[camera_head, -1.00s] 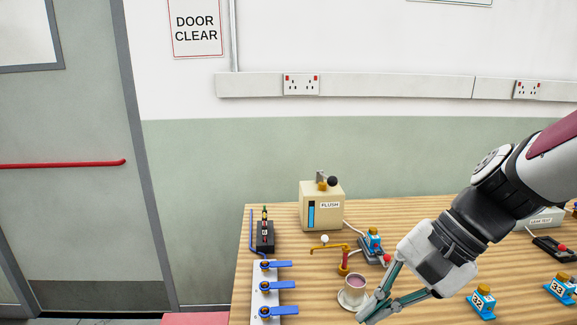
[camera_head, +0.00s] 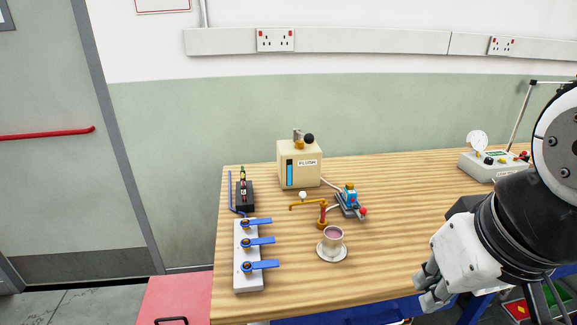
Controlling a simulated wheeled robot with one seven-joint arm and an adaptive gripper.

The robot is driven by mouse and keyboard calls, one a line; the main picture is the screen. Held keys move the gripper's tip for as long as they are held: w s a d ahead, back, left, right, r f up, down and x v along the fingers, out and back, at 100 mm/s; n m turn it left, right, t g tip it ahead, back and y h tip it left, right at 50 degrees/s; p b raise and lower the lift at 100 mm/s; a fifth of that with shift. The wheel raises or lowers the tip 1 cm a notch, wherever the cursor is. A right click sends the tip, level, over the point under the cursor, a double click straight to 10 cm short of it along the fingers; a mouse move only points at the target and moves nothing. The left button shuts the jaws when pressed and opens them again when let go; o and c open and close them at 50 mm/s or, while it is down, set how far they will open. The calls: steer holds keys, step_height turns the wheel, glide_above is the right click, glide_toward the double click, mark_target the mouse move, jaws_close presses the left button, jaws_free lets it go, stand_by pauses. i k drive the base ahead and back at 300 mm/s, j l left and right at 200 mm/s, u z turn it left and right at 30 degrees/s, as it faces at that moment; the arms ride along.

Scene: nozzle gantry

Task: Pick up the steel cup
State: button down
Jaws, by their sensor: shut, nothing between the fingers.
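The steel cup (camera_head: 333,240) stands upright on a pale saucer (camera_head: 339,254) near the front of the wooden bench, with a pinkish-mauve inside showing. My gripper (camera_head: 426,288) is to the right of the cup and lower in the picture, near the bench's front edge. It is clear of the cup, and its fingers are shut and empty. My arm comes in from the right and covers part of the bench's right side.
A brass tap (camera_head: 322,214) stands just behind the cup. A strip of blue-lever valves (camera_head: 247,275) lies to the left, and the FLUSH box (camera_head: 300,165) stands behind. A blue device (camera_head: 350,197) sits behind right. Bare bench (camera_head: 400,215) lies right of the cup.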

mark_target(333, 236)
steer(key=j+z, duration=0.2)
steer(key=j, duration=0.3)
steer(key=j+z, duration=0.2)
steer(key=j, duration=0.25)
steer(key=j+z, duration=0.25)
steer(key=j, duration=0.25)
steer(key=k+j+z, duration=0.2)
steer(key=j, duration=0.25)
steer(key=k+j+z, duration=0.2)
steer(key=j, duration=0.25)
steer(key=i, duration=0.1)
